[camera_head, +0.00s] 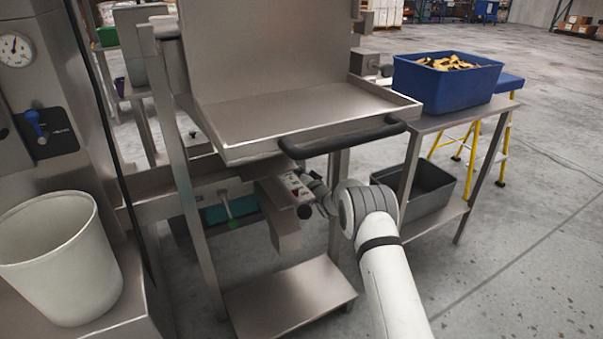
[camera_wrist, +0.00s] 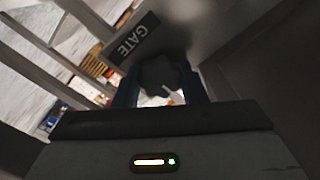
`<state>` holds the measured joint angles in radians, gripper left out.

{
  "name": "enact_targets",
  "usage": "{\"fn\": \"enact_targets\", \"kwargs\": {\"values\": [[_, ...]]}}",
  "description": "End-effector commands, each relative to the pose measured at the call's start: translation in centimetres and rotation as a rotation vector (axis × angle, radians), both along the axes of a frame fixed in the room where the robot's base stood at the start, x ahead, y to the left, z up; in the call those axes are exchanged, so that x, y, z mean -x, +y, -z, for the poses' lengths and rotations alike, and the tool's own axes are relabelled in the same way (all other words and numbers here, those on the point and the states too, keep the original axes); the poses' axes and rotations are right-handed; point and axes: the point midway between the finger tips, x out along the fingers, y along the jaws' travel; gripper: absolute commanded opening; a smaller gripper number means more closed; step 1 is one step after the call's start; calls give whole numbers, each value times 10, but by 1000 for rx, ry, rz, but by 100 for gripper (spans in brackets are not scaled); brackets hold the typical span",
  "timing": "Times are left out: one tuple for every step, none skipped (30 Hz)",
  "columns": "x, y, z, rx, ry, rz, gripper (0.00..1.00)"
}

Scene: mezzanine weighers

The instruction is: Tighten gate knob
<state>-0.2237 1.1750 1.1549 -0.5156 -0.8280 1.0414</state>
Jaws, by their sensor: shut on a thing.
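The gate knob (camera_wrist: 160,74) is a dark, lobed knob with a pale pointer mark, just under a black "GATE" label (camera_wrist: 132,42) in the wrist view. My gripper (camera_wrist: 160,92) has its two dark fingers on either side of the knob and is shut on it. In the head view my gripper (camera_head: 318,194) reaches under the steel tray (camera_head: 290,110), at the small control box below it.
A black tray handle (camera_head: 340,138) juts out just above my arm. A blue bin (camera_head: 440,88) stands on a side table at right, with a grey bin (camera_head: 425,185) below. A white bucket (camera_head: 48,260) stands at left. Open floor lies at right.

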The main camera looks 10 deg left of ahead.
Motion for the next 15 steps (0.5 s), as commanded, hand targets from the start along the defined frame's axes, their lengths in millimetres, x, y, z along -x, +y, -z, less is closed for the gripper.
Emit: {"fn": "enact_targets", "kwargs": {"values": [[-3,-4,-5,-8,-4,8,15],[-3,-4,-5,-9,-4,8,15],[-3,-4,-5,-9,-3,8,15],[-3,-4,-5,-9,-3,8,15],[-3,-4,-5,-10,-3,8,15],[-3,-4,-5,-10,-3,8,15],[-3,-4,-5,-9,-3,8,15],[-3,-4,-5,-9,-3,8,15],[-3,-4,-5,-9,-3,8,15],[-3,-4,-5,-9,-3,8,15],[-3,-4,-5,-9,-3,8,15],[-3,-4,-5,-9,-3,8,15],[-3,-4,-5,-9,-3,8,40],[-3,-4,-5,-9,-4,8,42],[-3,-4,-4,-8,-3,7,45]]}}
